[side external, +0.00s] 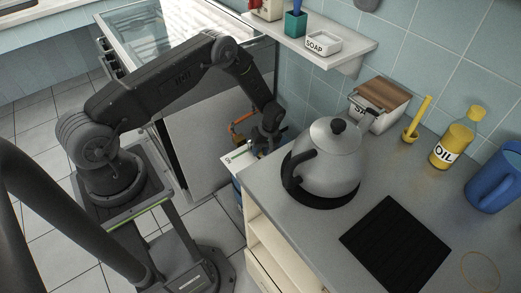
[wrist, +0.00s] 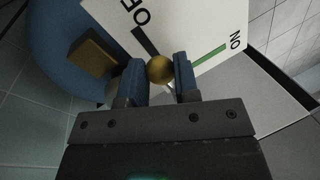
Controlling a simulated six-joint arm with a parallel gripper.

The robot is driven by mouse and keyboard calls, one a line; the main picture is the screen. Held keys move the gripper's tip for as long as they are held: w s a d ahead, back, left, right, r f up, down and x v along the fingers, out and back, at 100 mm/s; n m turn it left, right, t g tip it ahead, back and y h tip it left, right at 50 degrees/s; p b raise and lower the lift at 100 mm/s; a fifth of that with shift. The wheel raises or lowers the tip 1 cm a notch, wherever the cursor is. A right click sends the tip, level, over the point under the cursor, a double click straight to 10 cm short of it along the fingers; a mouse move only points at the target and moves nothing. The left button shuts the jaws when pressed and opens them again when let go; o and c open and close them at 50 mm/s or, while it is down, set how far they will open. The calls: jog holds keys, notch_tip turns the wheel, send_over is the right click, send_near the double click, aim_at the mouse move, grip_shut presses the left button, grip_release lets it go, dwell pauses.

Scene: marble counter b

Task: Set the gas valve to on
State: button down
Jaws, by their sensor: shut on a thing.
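The gas valve's white plate (wrist: 215,25) fills the top of the wrist view. It carries a black bar beside the partly cropped "OF" lettering and a green bar beside "ON". A round brass knob (wrist: 160,70) sits between the blue fingertips of my gripper (wrist: 160,76), which is shut on it. The knob is near the lower end of the black bar, left of the green bar. The rest of the valve handle is mostly hidden. In the side view the plate (side external: 236,159) is left of the counter, with my gripper (side external: 264,143) beside it; the knob is too small to tell there.
A kettle (side external: 332,160) stands on the counter just right of my gripper. An orange part (side external: 240,124) is behind the plate. A shelf (side external: 330,50) with a soap dish overhangs the back. A blue rounded body (wrist: 60,50) is left in the wrist view.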

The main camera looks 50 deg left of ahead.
jog(key=shift+s, duration=0.1)
jog(key=s+m, duration=0.1)
jog(key=m, duration=0.1)
jog(key=shift+s+m+y, duration=0.15)
jog(key=shift+m+y, duration=0.15)
jog(key=shift+m, duration=0.1)
jog(key=m, duration=0.1)
jog(key=s+m, duration=0.1)
jog(key=shift+s+a+m+t+y, duration=0.2)
jog(key=shift+a+m+t+y, duration=0.1)
jog(key=shift+t, duration=0.1)
jog(key=m, duration=0.1)
jog(key=s+m, duration=0.1)
jog(key=shift+s+a+m+t+y, duration=0.15)
jog(key=shift+a+m+t+y, duration=0.15)
jog(key=shift+a+m, duration=0.1)
jog(key=m, duration=0.1)
jog(key=s+a+m, duration=0.1)
jog(key=shift+m+t, duration=0.3)
jog(key=a+m, duration=0.1)
jog(key=m, duration=0.1)
jog(key=s+a+m+t, duration=0.1)
jog(key=m, duration=0.1)
jog(key=shift+s+a+m+t, duration=0.1)
jog(key=shift+a+m+t, duration=0.25)
jog(key=shift+m, duration=0.45)
jog(key=shift+s+a+m+t, duration=0.15)
jog(key=shift+a+m, duration=0.3)
jog(key=shift+m, duration=0.35)
jog(key=shift+w, duration=0.15)
